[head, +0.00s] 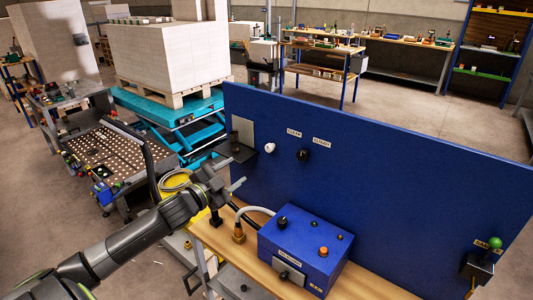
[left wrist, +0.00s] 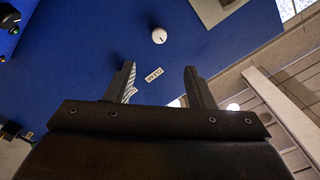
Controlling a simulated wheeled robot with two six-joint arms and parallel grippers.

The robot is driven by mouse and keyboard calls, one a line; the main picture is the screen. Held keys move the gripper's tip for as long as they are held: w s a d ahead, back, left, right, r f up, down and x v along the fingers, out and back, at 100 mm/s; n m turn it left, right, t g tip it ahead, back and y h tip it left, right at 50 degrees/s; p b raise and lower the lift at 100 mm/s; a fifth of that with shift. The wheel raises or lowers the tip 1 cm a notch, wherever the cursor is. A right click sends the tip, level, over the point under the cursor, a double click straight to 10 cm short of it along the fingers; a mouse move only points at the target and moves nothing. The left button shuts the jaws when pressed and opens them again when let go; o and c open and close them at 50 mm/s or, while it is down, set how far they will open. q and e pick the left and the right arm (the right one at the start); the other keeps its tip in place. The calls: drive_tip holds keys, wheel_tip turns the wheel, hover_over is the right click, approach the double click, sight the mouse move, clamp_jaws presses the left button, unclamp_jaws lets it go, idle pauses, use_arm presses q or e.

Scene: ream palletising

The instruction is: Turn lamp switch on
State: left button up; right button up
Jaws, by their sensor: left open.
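My left gripper (head: 232,174) is open and empty in front of the blue panel (head: 400,175), left of its two knobs. In the left wrist view its two fingers (left wrist: 160,80) stand apart, with a white knob (left wrist: 159,36) and a small label beyond them. In the head view the white knob (head: 269,147) and a black knob (head: 304,155) are on the panel, apart from the gripper. A blue control box (head: 310,245) on the bench has a switch (head: 284,275) on a pale front plate. I cannot tell which control is the lamp switch. My right gripper is not in view.
The control box and a grey hose stand on the wooden bench (head: 262,278) below the panel. A green-balled lever (head: 495,243) is at the panel's right. A pallet of white reams (head: 165,55) stands on a teal lift (head: 160,105) behind left.

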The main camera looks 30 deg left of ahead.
sight(268, 149)
use_arm(q)
drive_tip(key=w+b, duration=0.1)
drive_tip(key=w, duration=0.4)
drive_tip(key=w+d+b, duration=0.1)
drive_tip(key=w, duration=0.4)
drive_tip(key=w+b, duration=0.1)
drive_tip(key=w, duration=0.4)
drive_tip(key=shift+w+d+f, duration=0.1)
drive_tip(key=shift+w+d, duration=0.05)
drive_tip(key=shift+w, duration=0.1)
drive_tip(key=c, duration=1)
